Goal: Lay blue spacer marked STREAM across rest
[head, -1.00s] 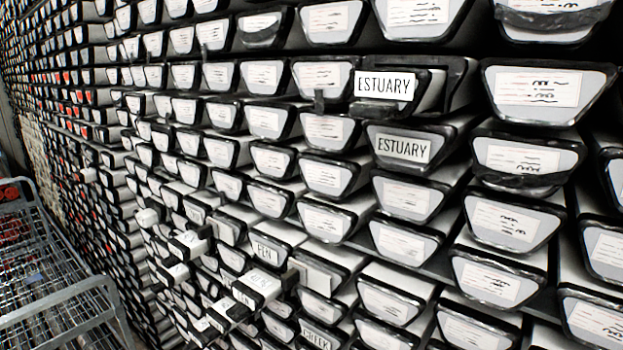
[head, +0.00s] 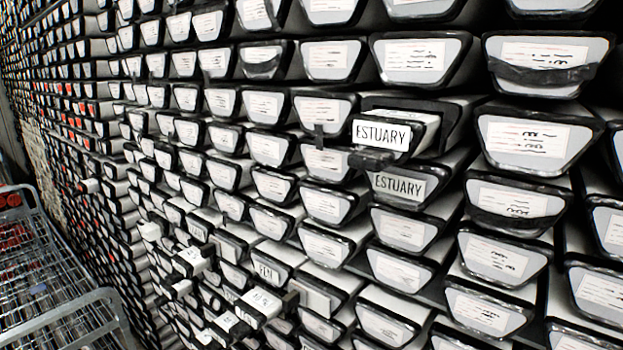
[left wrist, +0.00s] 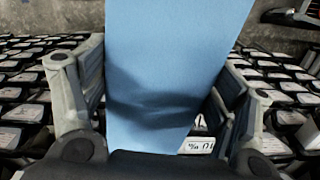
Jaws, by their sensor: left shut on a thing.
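The blue spacer (left wrist: 170,50) fills the middle of the left wrist view as a broad, flat, plain blue face, with a dark shadow across its lower part. My left gripper (left wrist: 155,78) has its grey fingers on either side of it and is shut on it. No STREAM marking is readable on the face that shows. Neither the spacer nor either gripper shows in the head view. I cannot make out a rest marked STREAM.
A tall wall of stacked core liners (head: 265,150) with white labels fills the head view. Several ends protrude at lower left, including one labelled FEN (head: 268,270). A grey wire cart (head: 62,295) stands at the far left. A white label (left wrist: 200,146) shows beside the spacer.

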